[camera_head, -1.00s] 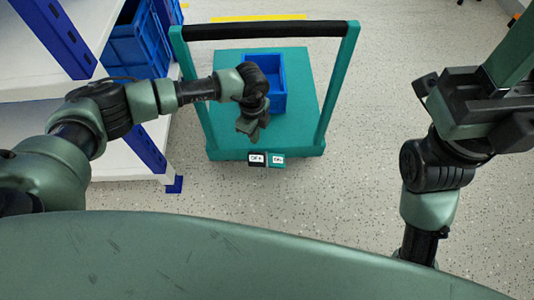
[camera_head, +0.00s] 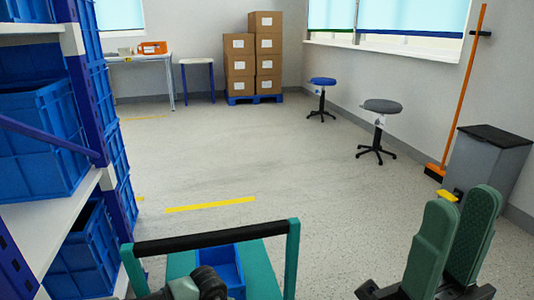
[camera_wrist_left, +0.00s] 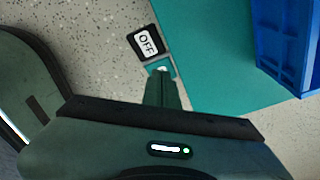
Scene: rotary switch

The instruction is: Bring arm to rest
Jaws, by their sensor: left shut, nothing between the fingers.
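The rotary switch shows in the left wrist view as a black OFF label (camera_wrist_left: 145,42) and a green label (camera_wrist_left: 161,67) on the edge of the green cart (camera_wrist_left: 210,60). My left gripper (camera_wrist_left: 163,78) is shut and empty, its fingertips just by the green label and partly covering it. I cannot tell whether they touch. In the head view only part of my left arm shows at the bottom, by the cart's black handle (camera_head: 210,237). My right gripper (camera_head: 462,205) is raised at the lower right, its two green fingers apart with nothing between them.
A blue bin (camera_head: 226,266) stands on the cart and also shows in the wrist view (camera_wrist_left: 288,45). A shelf with blue crates (camera_head: 40,150) borders the left. A grey bin (camera_head: 485,170) stands at the right wall. Stools and stacked boxes (camera_head: 254,60) are far back; the middle floor is clear.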

